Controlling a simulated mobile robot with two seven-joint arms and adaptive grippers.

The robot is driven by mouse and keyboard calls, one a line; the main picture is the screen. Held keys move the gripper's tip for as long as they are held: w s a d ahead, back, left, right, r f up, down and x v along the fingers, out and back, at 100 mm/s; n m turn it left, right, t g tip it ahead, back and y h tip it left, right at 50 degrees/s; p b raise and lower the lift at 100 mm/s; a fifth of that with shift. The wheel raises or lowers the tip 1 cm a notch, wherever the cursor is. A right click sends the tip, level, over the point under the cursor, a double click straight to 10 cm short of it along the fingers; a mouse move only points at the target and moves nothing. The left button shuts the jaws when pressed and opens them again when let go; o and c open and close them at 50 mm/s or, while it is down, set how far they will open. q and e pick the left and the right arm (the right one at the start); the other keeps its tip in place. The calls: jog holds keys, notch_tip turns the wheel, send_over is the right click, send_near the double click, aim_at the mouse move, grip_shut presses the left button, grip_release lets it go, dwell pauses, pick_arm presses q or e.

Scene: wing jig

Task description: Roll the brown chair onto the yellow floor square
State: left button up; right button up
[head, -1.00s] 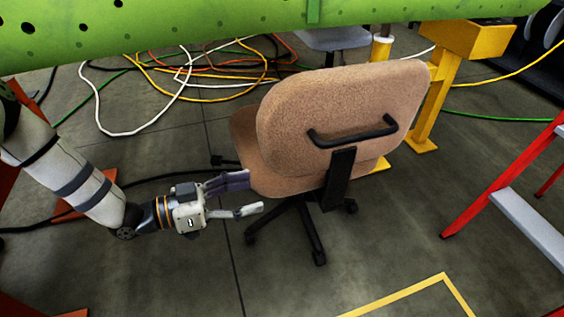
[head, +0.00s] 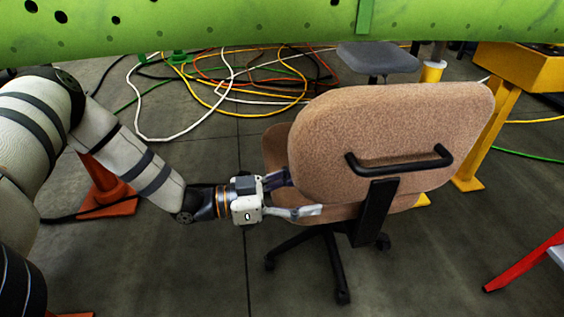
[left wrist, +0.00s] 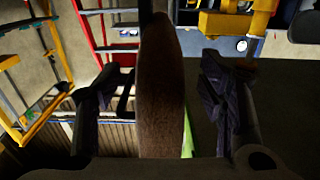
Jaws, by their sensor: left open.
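The brown chair (head: 380,130) stands right of centre in the head view, its backrest with a black handle (head: 398,162) facing me. Its black wheeled base (head: 335,258) is on the concrete floor. My left gripper (head: 301,195) is at the left edge of the chair, by the backrest and seat, with its fingers apart. In the left wrist view, a brown padded part of the chair (left wrist: 160,95) lies between the two open fingers, with gaps on both sides. The yellow floor square is not visible in the head view now. My right gripper is not in view.
A green perforated wing (head: 200,25) spans the top. Tangled cables (head: 215,95) lie on the floor behind. A grey stool (head: 378,58) and yellow stand (head: 490,135) are behind the chair. An orange cone (head: 110,190) is left; a red ladder leg (head: 525,262) is right.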

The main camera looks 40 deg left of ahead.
aim_at(333, 189)
pick_arm(q)
jog(key=b+x, duration=0.1)
jog(key=x, duration=0.3)
jog(key=shift+w+d+f, duration=0.15)
jog(key=shift+w+d, duration=0.05)
jog(key=shift+w+d+b, duration=0.3)
jog(key=shift+w+d, duration=0.15)
jog(key=shift+w, duration=0.1)
jog(key=shift+r, duration=0.2)
grip_shut()
